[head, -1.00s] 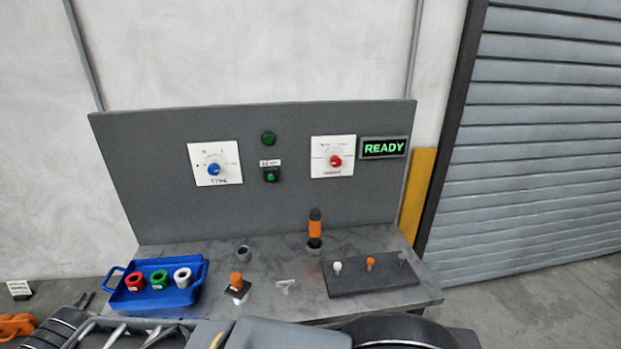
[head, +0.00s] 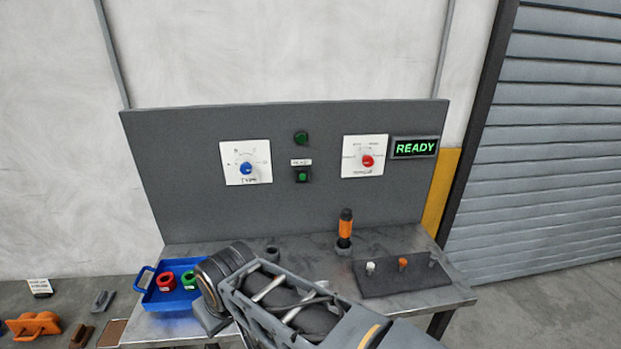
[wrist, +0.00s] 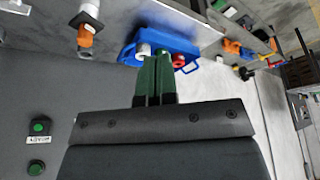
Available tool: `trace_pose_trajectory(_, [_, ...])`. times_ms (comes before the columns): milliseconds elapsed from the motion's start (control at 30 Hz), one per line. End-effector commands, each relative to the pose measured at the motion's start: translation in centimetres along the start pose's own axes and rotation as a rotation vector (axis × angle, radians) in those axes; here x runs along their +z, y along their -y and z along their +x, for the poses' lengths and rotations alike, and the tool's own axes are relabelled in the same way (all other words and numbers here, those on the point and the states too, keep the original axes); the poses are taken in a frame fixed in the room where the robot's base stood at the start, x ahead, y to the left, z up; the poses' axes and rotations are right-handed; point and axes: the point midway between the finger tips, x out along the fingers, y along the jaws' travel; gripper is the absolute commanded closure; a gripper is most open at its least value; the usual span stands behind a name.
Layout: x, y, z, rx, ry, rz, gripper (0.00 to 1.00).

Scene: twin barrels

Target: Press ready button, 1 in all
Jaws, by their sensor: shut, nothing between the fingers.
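The ready button (head: 302,175) is a small green button in a dark housing on the upright grey panel, with a white label above it. In the wrist view the ready button (wrist: 39,127) shows at the far left, upside down, with its label reading READY. My gripper (wrist: 155,60) has its dark green fingers together and empty. It is well to the side of the button and not touching it. In the head view my arm crosses the table's front, and the fingers cannot be made out.
A green lamp (head: 301,138) sits above the button. A blue dial (head: 246,168) and red dial (head: 367,161) flank it. A lit READY sign (head: 415,147) is at right. An orange-and-black tool (head: 345,225) stands upright on the table. A blue tray (head: 165,299) holds rings.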

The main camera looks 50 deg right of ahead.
Motion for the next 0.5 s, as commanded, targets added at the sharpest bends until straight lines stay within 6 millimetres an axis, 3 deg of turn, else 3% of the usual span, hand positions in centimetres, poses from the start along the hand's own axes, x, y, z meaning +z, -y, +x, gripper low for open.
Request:
trace_pose_trajectory(167, [-0.9,-0.1,0.4,-0.006,-0.032,-0.011,1.0])
trace_pose_trajectory(267, [-3.4,-0.2,1.3,-0.014,-0.12,-0.045,1.0])
trace_pose_trajectory(367, [-7.8,-1.5,2.6,0.007,-0.281,-0.095,1.0])
trace_pose_trajectory(500, [-15.1,-6.5,4.3,0.174,-0.563,-0.172,1.0])
